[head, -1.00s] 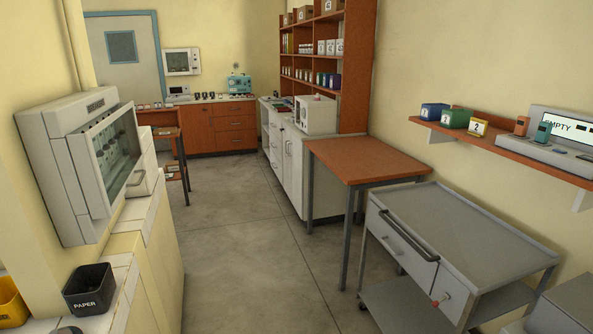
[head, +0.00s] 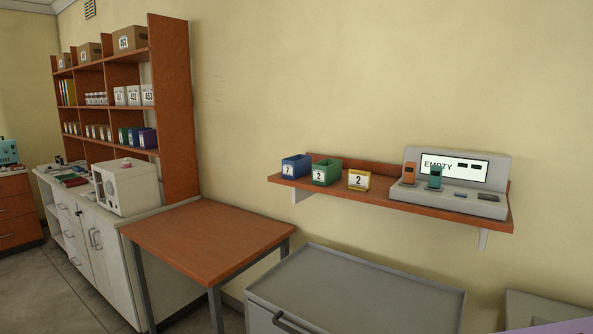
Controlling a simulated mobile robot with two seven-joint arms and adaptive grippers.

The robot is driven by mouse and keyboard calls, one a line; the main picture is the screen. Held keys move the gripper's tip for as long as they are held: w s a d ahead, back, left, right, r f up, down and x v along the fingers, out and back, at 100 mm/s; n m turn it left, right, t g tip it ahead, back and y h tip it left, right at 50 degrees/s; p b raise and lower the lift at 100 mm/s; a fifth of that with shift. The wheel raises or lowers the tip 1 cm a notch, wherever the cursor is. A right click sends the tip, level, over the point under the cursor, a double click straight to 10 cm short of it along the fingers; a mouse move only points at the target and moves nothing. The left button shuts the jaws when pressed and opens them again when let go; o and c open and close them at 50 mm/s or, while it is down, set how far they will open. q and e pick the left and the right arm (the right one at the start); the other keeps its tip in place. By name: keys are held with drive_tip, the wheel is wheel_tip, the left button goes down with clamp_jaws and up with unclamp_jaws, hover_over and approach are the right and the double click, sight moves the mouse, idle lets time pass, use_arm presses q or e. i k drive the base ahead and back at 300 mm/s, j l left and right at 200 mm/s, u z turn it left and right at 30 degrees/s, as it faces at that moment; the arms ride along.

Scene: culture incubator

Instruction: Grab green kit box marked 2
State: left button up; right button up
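A green kit box (head: 326,172) with a white label marked 2 sits on the wooden wall shelf (head: 400,200). A blue box (head: 296,166) marked 7 stands to its left. A yellow card or holder (head: 359,180), also marked 2, stands to its right. The green box is upright and nothing covers it. Neither gripper is in the head view.
A grey device (head: 452,180) with a screen reading EMPTY stands at the shelf's right. A grey cart (head: 355,285) stands below the shelf, beside a brown table (head: 205,238). A tall brown rack (head: 178,105) with boxes stands at left. Floor shows at lower left.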

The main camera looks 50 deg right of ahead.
sight(325, 172)
drive_tip(key=i, duration=1.65)
drive_tip(key=i+j+z, duration=0.1)
drive_tip(key=i+z, duration=0.4)
drive_tip(key=i+j+z, duration=0.2)
drive_tip(key=i+z, duration=0.25)
drive_tip(key=z, duration=1.85)
drive_tip(key=k+l, duration=0.05)
